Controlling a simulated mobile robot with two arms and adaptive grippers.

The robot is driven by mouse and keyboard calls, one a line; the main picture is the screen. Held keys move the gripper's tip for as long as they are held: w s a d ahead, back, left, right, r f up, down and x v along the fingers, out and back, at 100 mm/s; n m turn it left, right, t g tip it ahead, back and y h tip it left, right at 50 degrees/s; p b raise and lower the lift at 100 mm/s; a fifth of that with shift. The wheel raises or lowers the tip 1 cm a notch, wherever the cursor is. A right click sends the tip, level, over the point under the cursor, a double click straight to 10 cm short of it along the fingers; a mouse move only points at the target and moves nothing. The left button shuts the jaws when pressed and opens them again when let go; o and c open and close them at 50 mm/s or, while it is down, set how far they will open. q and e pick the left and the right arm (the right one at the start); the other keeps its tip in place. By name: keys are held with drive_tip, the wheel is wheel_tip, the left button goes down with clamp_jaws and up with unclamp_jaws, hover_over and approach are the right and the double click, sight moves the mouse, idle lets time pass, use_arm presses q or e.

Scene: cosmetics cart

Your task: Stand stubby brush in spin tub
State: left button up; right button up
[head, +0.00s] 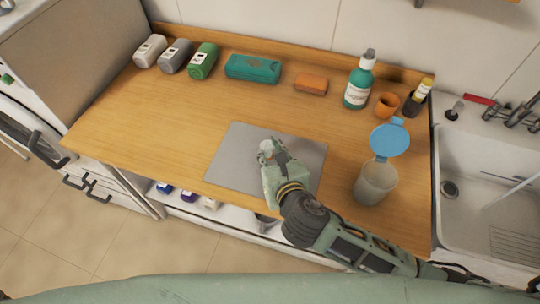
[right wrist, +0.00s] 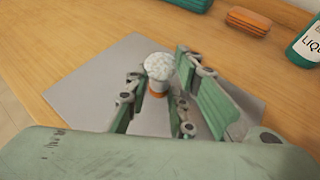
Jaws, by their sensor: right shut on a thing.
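The stubby brush has a round white head and an orange band; its head shows in the right wrist view (right wrist: 159,67) and small in the head view (head: 265,147). My right gripper (head: 271,155) is shut on it over the grey mat (head: 232,152), bristles up. The fingers hide its lower part, and I cannot tell whether it touches the mat. The spin tub (head: 375,185) looks like the cloudy, see-through container right of my gripper, upright on the wooden top. Its blue round lid (head: 390,140) stands open at the back. My left gripper is not in view.
A teal liquid bottle (head: 357,90), an orange cup (head: 386,105) and a dark bottle with a yellow part (head: 416,98) stand behind the tub. An orange block (head: 311,84), a teal pack (head: 253,68) and several bottles line the back. A sink (head: 480,170) lies right.

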drive_tip(key=shift+f, duration=0.75)
drive_tip(key=shift+f, duration=0.2)
drive_tip(key=o, duration=1)
